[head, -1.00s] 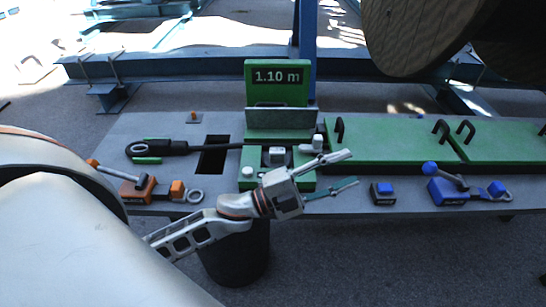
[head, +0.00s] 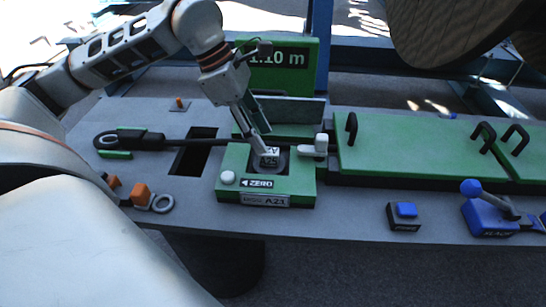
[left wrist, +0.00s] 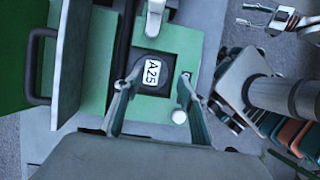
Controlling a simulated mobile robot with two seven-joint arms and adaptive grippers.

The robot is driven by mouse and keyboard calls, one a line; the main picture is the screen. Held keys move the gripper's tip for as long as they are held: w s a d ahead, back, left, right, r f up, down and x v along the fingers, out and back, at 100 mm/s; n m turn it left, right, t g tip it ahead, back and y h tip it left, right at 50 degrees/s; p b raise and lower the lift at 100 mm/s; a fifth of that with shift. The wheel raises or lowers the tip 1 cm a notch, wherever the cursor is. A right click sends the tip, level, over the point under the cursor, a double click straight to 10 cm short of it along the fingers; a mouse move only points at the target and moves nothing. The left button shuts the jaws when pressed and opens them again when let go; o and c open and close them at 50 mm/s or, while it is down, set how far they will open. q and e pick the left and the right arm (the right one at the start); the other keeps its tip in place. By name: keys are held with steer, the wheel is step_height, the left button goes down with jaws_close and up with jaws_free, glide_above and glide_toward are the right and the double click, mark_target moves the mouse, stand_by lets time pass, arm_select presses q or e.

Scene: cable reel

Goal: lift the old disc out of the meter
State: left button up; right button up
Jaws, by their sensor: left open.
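The disc (head: 270,163) is dark and round, with a white label, and sits in the green meter (head: 226,194). In the left wrist view the disc (left wrist: 152,73) reads A25. A plate on the meter's front reads DISC A21. My left gripper (head: 257,146) points down over the disc. In the left wrist view its open fingers (left wrist: 160,82) stand on either side of the disc; I cannot tell whether they touch it. The fingers partly hide the disc in the head view. My right gripper (left wrist: 243,15) shows at the left wrist view's top right, with fingers apart and empty.
A white lever (head: 320,146) stands at the meter's right and a white button (head: 228,177) at its front left. A black cable (head: 190,143) runs behind the disc. The 1.10 m sign (head: 280,58) rises behind.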

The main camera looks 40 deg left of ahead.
mark_target(269, 153)
arm_select(q)
steer(key=shift+w+a+f, duration=0.2)
steer(key=shift+a+f, duration=0.15)
steer(key=shift+a, duration=0.25)
steer(key=b+x, duration=0.1)
steer(key=x, duration=0.6)
steer(key=shift+w+a+b, duration=0.1)
steer(key=shift+a+b, duration=0.05)
steer(key=shift+b, duration=0.15)
steer(key=shift+r, duration=0.1)
jaws_close()
